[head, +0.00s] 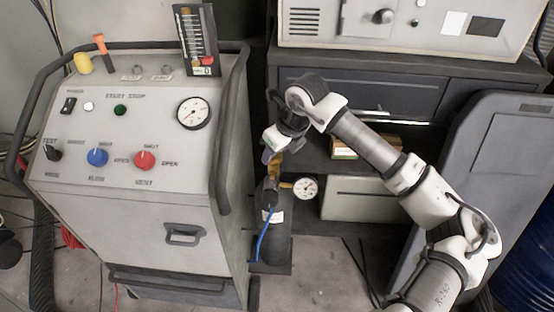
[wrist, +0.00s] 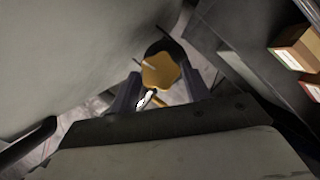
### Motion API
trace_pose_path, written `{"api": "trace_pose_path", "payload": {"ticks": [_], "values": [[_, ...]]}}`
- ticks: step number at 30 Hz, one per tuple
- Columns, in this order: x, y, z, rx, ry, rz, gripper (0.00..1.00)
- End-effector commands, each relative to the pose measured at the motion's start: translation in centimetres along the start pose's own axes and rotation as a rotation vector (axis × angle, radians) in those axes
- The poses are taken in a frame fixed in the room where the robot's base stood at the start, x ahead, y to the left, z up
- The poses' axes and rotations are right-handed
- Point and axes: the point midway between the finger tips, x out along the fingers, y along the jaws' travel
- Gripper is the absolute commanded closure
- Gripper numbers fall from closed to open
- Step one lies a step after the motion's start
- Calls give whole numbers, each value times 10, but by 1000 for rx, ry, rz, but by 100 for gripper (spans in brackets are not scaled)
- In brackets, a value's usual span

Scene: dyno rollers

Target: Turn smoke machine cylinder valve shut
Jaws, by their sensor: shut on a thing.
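The smoke machine (head: 140,140) is a grey wheeled console at the left of the head view. A dark gas cylinder (head: 273,232) stands upright beside its right side, with a blue hose, a brass fitting and a round gauge (head: 306,188). In the wrist view the cylinder valve's yellow lobed handwheel (wrist: 161,72) shows from above. My gripper (head: 272,157) is over the cylinder top, pointing down. In the wrist view its two fingers (wrist: 160,88) stand on either side of the handwheel, shut on it. The handwheel is mostly hidden in the head view.
A dark cabinet (head: 420,105) with shelves stands behind the cylinder; small boxes (wrist: 297,45) lie on it. A grey panel (head: 505,150) leans at the right, beside a blue drum (head: 530,250). The console's black side rail (head: 226,130) is close to my gripper. Cables lie on the floor.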

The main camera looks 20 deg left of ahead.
Motion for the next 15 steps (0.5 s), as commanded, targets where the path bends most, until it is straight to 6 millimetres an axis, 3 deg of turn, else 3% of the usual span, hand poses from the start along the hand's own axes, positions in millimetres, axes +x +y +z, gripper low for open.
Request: {"api": "trace_pose_path", "payload": {"ticks": [15], "values": [[6,5,-2,449,3,-192,76]]}}
